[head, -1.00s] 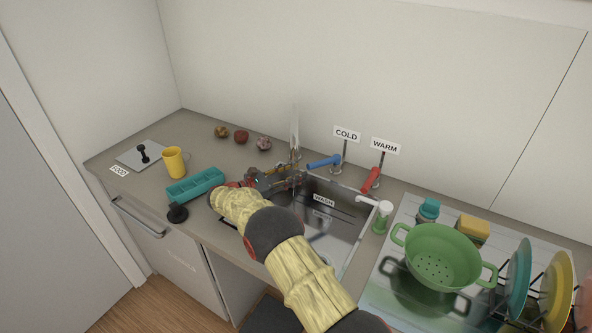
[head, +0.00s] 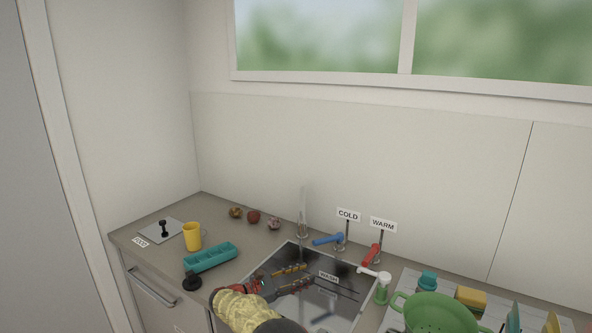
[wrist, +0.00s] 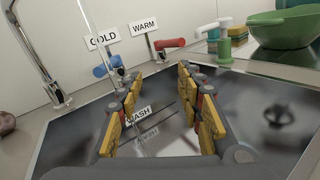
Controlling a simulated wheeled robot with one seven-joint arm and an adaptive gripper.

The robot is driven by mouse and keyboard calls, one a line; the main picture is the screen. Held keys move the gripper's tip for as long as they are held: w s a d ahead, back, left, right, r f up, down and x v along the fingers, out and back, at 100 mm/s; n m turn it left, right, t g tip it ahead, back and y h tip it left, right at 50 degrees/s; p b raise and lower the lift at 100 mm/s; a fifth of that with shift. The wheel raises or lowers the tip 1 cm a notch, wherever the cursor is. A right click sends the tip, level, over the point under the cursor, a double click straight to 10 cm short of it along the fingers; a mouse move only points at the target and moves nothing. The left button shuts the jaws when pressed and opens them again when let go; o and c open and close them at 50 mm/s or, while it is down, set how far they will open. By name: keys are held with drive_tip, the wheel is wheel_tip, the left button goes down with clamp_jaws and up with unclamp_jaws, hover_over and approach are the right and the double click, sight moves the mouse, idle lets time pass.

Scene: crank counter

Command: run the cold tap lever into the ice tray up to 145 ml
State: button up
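The teal ice tray (head: 209,257) sits on the counter left of the sink, outside the wrist view; I cannot tell its water level. The blue cold tap lever (head: 327,239) stands behind the sink under the COLD sign and shows in the wrist view (wrist: 106,69). A tall chrome tap (head: 303,230) stands left of it. My gripper (head: 308,273) is over the sink, in front of the lever and apart from it. In the wrist view my gripper (wrist: 160,78) has its fingers spread with nothing between them.
The red warm lever (head: 370,255) is right of the cold one. A white-and-green pump (head: 380,285) and green colander (head: 435,314) stand at right. A yellow mug (head: 192,237) and black knob (head: 192,281) are near the tray. The sink (head: 345,303) lies below my gripper.

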drive_tip(key=s+d+r+m+g+y, duration=0.4)
drive_tip(key=s+d+r, duration=0.3)
drive_tip(key=d+r, duration=0.4)
drive_tip(key=s+d+r+m+g+y, duration=0.3)
drive_tip(key=s+d+m, duration=0.4)
drive_tip(key=s, duration=0.7)
drive_tip(key=s+a+m+t+y, duration=0.1)
drive_tip(key=s+m+t+y, duration=0.3)
drive_tip(key=s, duration=2.6)
drive_tip(key=m+y, duration=0.5)
drive_tip(key=m, duration=0.1)
drive_tip(key=shift+f, duration=0.1)
drive_tip(key=shift+c, duration=0.9)
